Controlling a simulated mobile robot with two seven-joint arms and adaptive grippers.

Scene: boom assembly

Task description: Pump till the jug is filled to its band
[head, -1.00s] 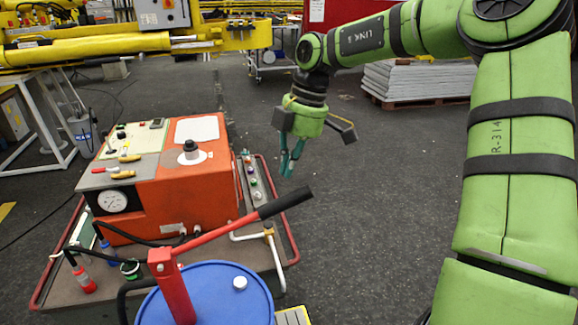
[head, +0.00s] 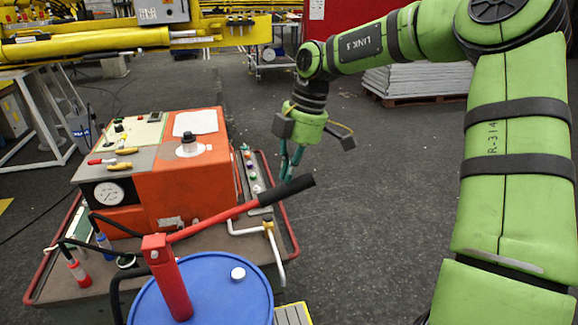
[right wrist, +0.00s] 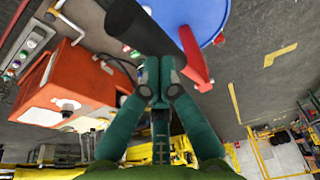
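The red hand pump (head: 170,280) stands on a blue drum (head: 215,300) at the bottom of the head view. Its red lever (head: 210,222) slopes up to the right and ends in a black grip (head: 285,191). My right gripper (head: 287,172) points down just behind the grip, its tips partly hidden by it. In the right wrist view its teal fingers (right wrist: 160,88) are together with nothing visible between them. The black grip (right wrist: 130,20) lies beyond the tips; contact cannot be told. I cannot make out the jug or its band. My left gripper is not in view.
An orange machine (head: 185,185) with a gauge (head: 108,193) stands on a red-railed base left of my right gripper. A white pipe (head: 250,230) bends down beside the drum. A yellow-edged plate (head: 292,315) shows at the bottom.

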